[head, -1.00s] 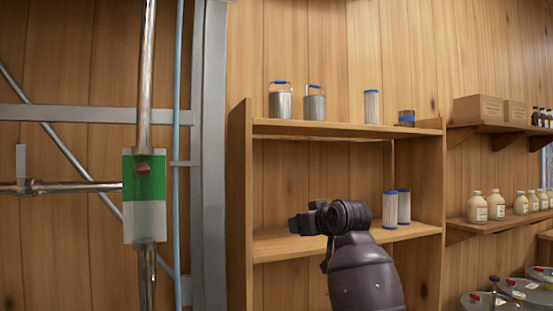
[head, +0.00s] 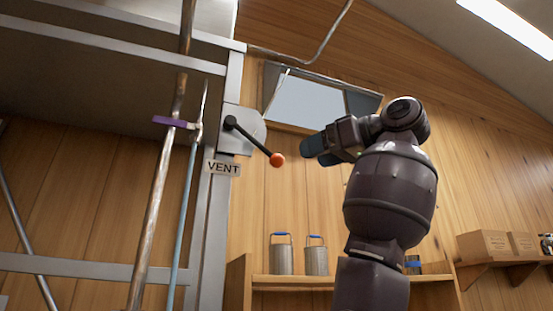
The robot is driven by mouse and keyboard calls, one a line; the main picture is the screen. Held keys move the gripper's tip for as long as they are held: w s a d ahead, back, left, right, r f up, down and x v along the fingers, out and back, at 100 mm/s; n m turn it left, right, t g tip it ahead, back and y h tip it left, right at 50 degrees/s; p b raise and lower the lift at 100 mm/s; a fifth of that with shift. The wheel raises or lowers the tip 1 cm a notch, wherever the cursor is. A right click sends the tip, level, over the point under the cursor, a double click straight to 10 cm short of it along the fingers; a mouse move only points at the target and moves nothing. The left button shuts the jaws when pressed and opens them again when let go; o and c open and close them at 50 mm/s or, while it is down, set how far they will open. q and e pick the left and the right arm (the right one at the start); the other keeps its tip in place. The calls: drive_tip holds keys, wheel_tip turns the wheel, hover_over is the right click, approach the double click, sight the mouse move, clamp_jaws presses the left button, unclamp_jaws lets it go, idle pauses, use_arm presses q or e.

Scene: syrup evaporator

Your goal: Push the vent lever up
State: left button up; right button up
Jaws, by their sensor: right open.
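The vent lever (head: 252,139) is a black rod with an orange ball knob (head: 277,160) at its end. My left gripper is not in view.
A pipe with a purple handle (head: 174,122) and a thin blue line (head: 185,215) run left of the post. A framed window or hatch (head: 309,100) is behind, above my gripper. A wooden shelf (head: 290,281) with metal cans stands below.

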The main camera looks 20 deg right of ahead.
sight(283, 158)
drive_tip(key=p+x, duration=0.1)
drive_tip(key=x, duration=0.2)
drive_tip(key=p+x, duration=0.1)
drive_tip(key=x, duration=0.2)
drive_tip(key=r+p+x, duration=0.1)
drive_tip(key=x, duration=0.2)
drive_tip(key=shift+s+a, duration=0.3)
drive_tip(key=shift+w+a, duration=0.2)
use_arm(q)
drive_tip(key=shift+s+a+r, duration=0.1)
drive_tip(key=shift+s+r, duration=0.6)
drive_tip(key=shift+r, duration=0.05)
use_arm(e)
drive_tip(key=shift+w+a, duration=0.15)
drive_tip(key=shift+w, duration=0.05)
drive_tip(key=shift+c, duration=0.3)
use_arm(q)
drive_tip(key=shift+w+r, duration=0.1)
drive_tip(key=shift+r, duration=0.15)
use_arm(e)
clamp_jaws()
